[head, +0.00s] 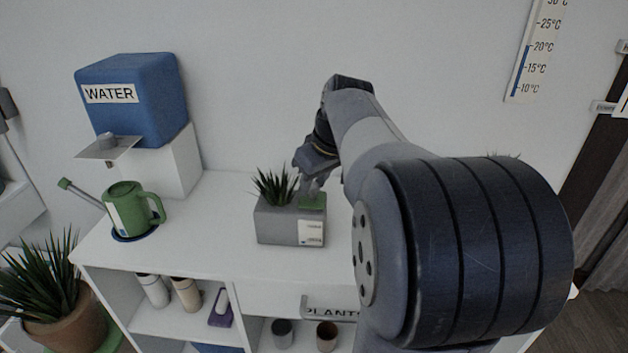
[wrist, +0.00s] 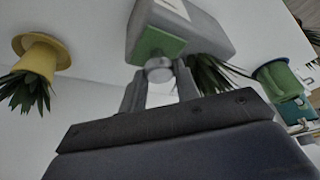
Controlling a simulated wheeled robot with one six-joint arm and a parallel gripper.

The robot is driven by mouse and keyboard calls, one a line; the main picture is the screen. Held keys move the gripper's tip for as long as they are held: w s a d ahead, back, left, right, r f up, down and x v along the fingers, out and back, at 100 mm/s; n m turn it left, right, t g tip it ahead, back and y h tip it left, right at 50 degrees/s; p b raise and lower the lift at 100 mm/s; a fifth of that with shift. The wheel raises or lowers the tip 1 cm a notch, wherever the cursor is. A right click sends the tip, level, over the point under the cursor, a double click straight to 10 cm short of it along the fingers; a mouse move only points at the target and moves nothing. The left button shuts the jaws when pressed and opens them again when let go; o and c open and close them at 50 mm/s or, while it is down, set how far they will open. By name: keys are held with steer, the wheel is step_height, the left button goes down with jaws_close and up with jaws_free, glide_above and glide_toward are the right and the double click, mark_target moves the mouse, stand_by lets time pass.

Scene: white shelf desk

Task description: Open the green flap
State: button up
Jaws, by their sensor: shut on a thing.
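The green flap (head: 314,202) lies on the top right part of a grey planter box (head: 278,225), beside a spiky plant (head: 275,185). It looks flat and closed in the head view. In the wrist view the green flap (wrist: 156,45) shows on the grey box (wrist: 203,25), with a round grey knob (wrist: 158,70) on it. My gripper (head: 313,186) comes down onto the flap from above. In the wrist view my gripper (wrist: 159,80) has its two fingers on either side of the knob, shut on it. The fingertips' exact contact is partly hidden.
The box stands on a white shelf desk (head: 210,235). A green watering can (head: 127,208) and a blue water tank (head: 130,98) stand at the left. A yellow pot (wrist: 38,55) with a plant shows in the wrist view.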

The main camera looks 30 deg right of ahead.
steer(key=shift+r, duration=0.1)
steer(key=g+p, duration=0.1)
steer(key=p, duration=0.2)
steer(key=r+y+p, duration=0.1)
steer(key=p, duration=0.2)
steer(key=shift+w+d+g, duration=0.25)
steer(key=shift+w+g, duration=0.15)
steer(key=g+p, duration=0.1)
steer(key=p, duration=0.3)
steer(key=w+d+g+y+p, duration=0.1)
steer(key=p, duration=0.3)
steer(key=shift+w+r+m+y, duration=0.1)
steer(key=shift+r+m+y, duration=0.2)
steer(key=g+p, duration=0.1)
steer(key=p, duration=0.2)
steer(key=w+g+y+p, duration=0.1)
steer(key=p, duration=0.3)
steer(key=shift+w+d+f+y, duration=0.1)
steer(key=shift+w+d+y, duration=0.1)
steer(key=shift+d+y, duration=0.15)
steer(key=g+p, duration=0.1)
steer(key=p, duration=0.1)
steer(key=w+g+y+p, duration=0.1)
steer(key=p, duration=0.1)
steer(key=shift+d+f+m, duration=0.35)
steer(key=shift+m, duration=0.05)
steer(key=shift+f, duration=0.1)
steer(key=o, duration=1)
